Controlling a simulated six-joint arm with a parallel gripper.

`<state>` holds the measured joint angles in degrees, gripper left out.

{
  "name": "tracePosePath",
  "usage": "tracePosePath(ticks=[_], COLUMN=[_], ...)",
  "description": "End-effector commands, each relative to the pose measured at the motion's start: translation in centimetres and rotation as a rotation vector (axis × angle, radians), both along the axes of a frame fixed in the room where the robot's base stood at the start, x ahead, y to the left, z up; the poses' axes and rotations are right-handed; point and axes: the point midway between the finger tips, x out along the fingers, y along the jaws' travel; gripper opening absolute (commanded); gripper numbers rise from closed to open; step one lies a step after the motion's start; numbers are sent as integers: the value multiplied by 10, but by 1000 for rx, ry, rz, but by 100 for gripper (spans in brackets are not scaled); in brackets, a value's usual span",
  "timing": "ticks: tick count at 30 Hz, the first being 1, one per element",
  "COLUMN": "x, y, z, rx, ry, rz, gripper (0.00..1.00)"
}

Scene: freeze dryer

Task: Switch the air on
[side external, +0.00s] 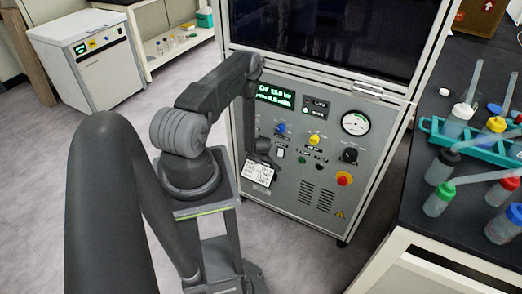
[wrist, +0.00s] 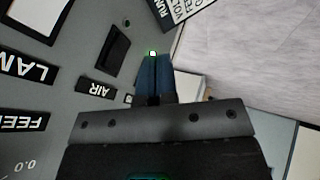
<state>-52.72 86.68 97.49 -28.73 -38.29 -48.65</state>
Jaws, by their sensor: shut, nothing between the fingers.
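The control panel (side external: 292,190) is the grey front of the freeze dryer. In the wrist view, a black rocker switch (wrist: 117,48) sits in the panel near a label reading AIR (wrist: 100,88). My gripper (wrist: 153,60) has its two blue-grey fingers together, tips beside the rocker's right edge in the picture; I cannot tell whether they touch the panel. A small bright green-white spot shows at the tips. In the side view, my gripper (side external: 264,158) is at the panel's left part and hides the air switch.
A white-faced switch (wrist: 28,20) is farther left in the wrist view. On the panel are blue (side external: 281,128), yellow (side external: 314,139) and black (side external: 349,155) knobs, a red stop button (side external: 344,179) and a gauge (side external: 355,123). A white card (side external: 261,173) is below my gripper. A bottle bench (side external: 400,195) stands right.

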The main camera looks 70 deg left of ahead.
Motion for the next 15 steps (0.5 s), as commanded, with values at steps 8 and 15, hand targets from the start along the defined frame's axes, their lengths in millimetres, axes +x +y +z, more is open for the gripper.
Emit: tracePosePath(ticks=[8,15], x=[-2,-5], y=[-33,-52], z=[49,72], rx=[5,5], ry=[-4,-4], rz=[-5,-4], gripper=[0,0])
